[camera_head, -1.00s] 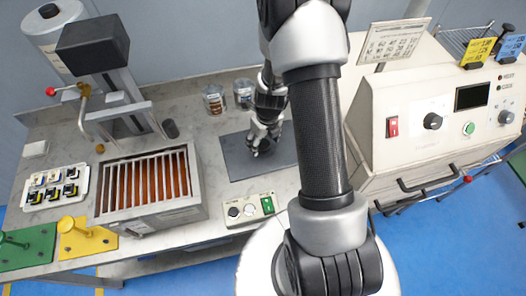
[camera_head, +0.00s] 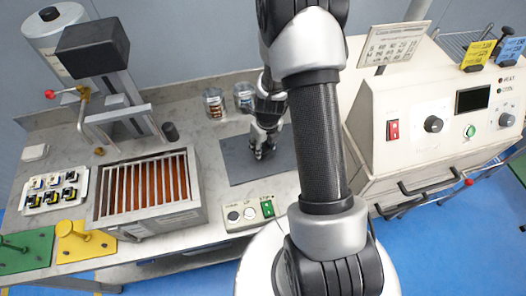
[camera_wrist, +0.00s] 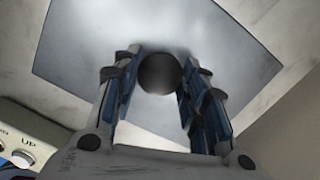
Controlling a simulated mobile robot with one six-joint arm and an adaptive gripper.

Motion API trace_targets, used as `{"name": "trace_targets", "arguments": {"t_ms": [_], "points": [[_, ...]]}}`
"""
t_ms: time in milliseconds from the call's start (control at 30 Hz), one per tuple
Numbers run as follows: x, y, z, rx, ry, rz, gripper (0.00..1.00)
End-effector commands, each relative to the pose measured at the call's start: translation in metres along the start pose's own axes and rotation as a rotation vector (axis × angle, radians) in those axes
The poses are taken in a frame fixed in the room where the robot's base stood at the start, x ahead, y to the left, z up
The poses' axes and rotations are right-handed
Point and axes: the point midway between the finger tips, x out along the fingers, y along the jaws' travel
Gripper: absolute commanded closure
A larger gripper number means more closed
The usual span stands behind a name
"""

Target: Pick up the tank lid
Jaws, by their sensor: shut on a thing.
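The tank lid (camera_head: 238,168) is a flat dark grey plate on the bench, right of the slatted tank. In the wrist view the lid (camera_wrist: 90,50) looks lighter grey, with a dark round knob (camera_wrist: 160,73) at its middle. My gripper (camera_head: 260,155) is over the lid, pointing down. In the wrist view my gripper's fingers (camera_wrist: 162,85) are shut on the knob, one on each side. Whether the lid is clear of the bench, I cannot tell. My arm hides its right part in the head view.
The tank (camera_head: 150,228) stands left of the lid, with orange-brown contents between slats. A control box (camera_head: 248,214) is in front of the lid. Two jars (camera_head: 214,103) stand behind. A large cream machine (camera_head: 425,150) stands at right. A parts tray (camera_head: 55,190) is far left.

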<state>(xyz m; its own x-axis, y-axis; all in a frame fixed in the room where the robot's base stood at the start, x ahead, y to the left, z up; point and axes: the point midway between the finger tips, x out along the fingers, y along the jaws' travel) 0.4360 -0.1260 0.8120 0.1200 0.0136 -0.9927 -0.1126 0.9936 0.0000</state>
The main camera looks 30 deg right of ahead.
Motion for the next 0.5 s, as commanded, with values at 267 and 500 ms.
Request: {"name": "trace_targets", "arguments": {"t_ms": [267,500], "points": [[-0.0003,-0.0002,0.0006,0.000,-0.001,-0.001,1.00],[-0.0016,-0.0002,0.0008,0.000,-0.001,-0.001,1.00]]}}
